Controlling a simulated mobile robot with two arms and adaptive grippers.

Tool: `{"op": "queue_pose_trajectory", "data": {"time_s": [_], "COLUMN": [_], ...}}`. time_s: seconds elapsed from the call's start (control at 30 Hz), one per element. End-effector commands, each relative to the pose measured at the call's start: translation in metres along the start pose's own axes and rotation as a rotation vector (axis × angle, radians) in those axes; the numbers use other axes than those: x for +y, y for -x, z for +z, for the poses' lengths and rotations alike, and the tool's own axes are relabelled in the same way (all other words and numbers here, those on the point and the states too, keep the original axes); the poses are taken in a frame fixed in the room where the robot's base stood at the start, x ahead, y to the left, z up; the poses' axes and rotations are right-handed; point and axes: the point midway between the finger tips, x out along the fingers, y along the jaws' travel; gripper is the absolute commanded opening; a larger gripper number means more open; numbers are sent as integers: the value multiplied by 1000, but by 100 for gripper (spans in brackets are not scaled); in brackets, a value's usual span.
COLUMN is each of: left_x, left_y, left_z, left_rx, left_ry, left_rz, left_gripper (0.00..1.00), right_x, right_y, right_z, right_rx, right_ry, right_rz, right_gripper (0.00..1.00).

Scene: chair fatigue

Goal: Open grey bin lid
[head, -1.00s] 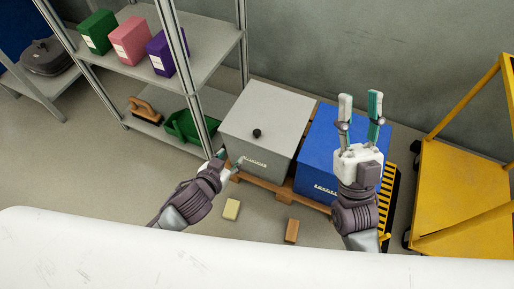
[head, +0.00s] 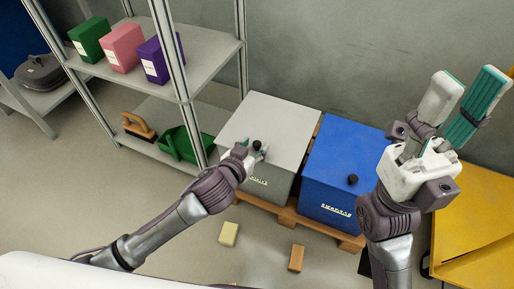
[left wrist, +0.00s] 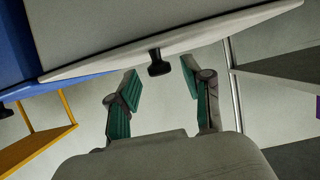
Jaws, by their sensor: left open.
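The grey bin (head: 273,128) stands on a wooden pallet with its lid flat and closed. A black knob (head: 257,145) sits near the lid's front edge. My left gripper (head: 258,153) is open at the front of the lid, close to the knob. In the left wrist view the open fingers (left wrist: 160,85) are on either side below the knob (left wrist: 158,63), with the grey lid (left wrist: 150,25) above; I cannot tell if they touch it. My right gripper (head: 463,105) is raised at the right, fingers apart and empty.
A blue bin (head: 340,165) with its own black knob stands right of the grey bin on the pallet (head: 285,211). A shelf rack (head: 200,72) is at the left. A yellow cart (head: 475,220) is at the right. A yellow block (head: 228,234) and a brown block (head: 296,258) lie on the floor.

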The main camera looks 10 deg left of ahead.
Motion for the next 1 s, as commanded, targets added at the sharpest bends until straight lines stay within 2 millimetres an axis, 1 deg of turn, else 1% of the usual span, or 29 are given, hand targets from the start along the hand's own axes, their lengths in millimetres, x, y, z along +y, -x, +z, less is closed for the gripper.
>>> {"op": "queue_pose_trajectory", "data": {"time_s": [0.03, 0.2, 0.53, 0.57, 0.6, 0.83, 0.87, 1.0], "left_x": [0, 0, 0, 0, 0, 0, 0, 0], "left_y": [-9, -23, -26, -26, -26, -25, -25, -25], "left_z": [2, 1, 0, 0, 0, 0, 0, 0], "left_rx": [1, 1, -1, -1, -1, -1, -1, -1], "left_ry": [-1, 1, 1, 1, 1, 1, 1, 1], "left_rz": [-1, 1, 1, 1, 1, 1, 1, 1], "left_gripper": [50, 50, 50, 46, 40, 2, 0, 0], "right_x": [0, -1, -1, -1, -1, -1, -1, -1], "right_y": [1, -4, -6, -6, -6, -6, -6, -6], "right_z": [0, 0, 0, 0, 0, 0, 0, 0], "right_rx": [13, 31, 35, 35, 35, 35, 35, 35], "right_ry": [2, 4, 5, 5, 5, 5, 4, 4], "right_rz": [-5, -13, -15, -15, -15, -15, -15, -15], "right_gripper": [40, 40, 40, 40, 40, 40, 40, 40]}}
